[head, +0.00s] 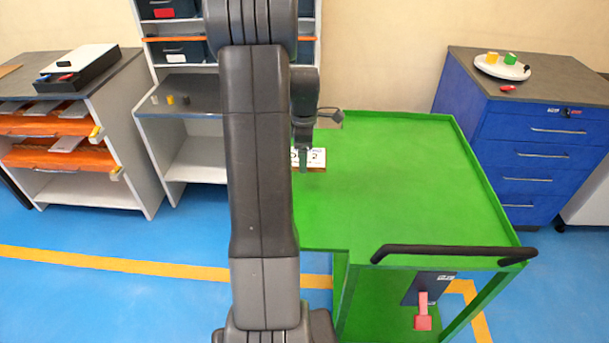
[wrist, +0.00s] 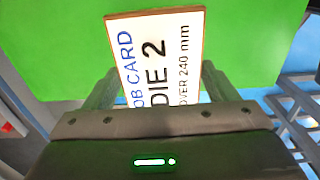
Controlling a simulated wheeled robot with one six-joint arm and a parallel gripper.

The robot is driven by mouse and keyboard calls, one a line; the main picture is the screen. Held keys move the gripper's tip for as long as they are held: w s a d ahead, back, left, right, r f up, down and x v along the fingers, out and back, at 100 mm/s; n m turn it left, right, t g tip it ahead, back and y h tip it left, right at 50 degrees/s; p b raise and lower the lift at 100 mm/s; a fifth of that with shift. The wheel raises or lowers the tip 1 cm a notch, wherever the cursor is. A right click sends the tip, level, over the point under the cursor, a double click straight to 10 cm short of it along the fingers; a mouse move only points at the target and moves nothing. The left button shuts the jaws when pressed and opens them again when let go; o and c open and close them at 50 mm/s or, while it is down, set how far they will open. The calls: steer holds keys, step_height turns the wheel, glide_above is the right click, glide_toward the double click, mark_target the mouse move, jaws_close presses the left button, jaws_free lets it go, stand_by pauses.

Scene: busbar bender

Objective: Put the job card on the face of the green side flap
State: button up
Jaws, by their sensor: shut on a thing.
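The job card (wrist: 160,55) is a white plate with a brown edge, printed "JOB CARD", "DIE 2" and "OVER 240 mm". My gripper (wrist: 158,90) is shut on it, with one finger at each side edge. In the head view the card (head: 317,157) shows partly behind my gripper (head: 304,160), over the left part of the green cart top (head: 410,180). A green surface (wrist: 55,45) fills the background behind the card in the wrist view. I cannot tell which part is the side flap, nor whether the card touches the green.
The cart has a black handle (head: 455,252) at its front and a red-handled item (head: 423,312) below. A blue drawer cabinet (head: 530,130) stands at the right, with a white plate (head: 502,67) on it. Shelves (head: 190,100) stand at the left. The cart top is mostly clear.

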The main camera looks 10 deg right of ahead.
mark_target(304, 182)
steer(key=shift+f, duration=4.15)
steer(key=o, duration=1)
steer(key=shift+r, duration=0.1)
step_height(304, 182, up, 12)
steer(key=shift+r, duration=0.1)
step_height(304, 182, down, 12)
steer(key=shift+f+p, duration=0.25)
steer(key=shift+p, duration=0.05)
steer(key=shift+r, duration=2)
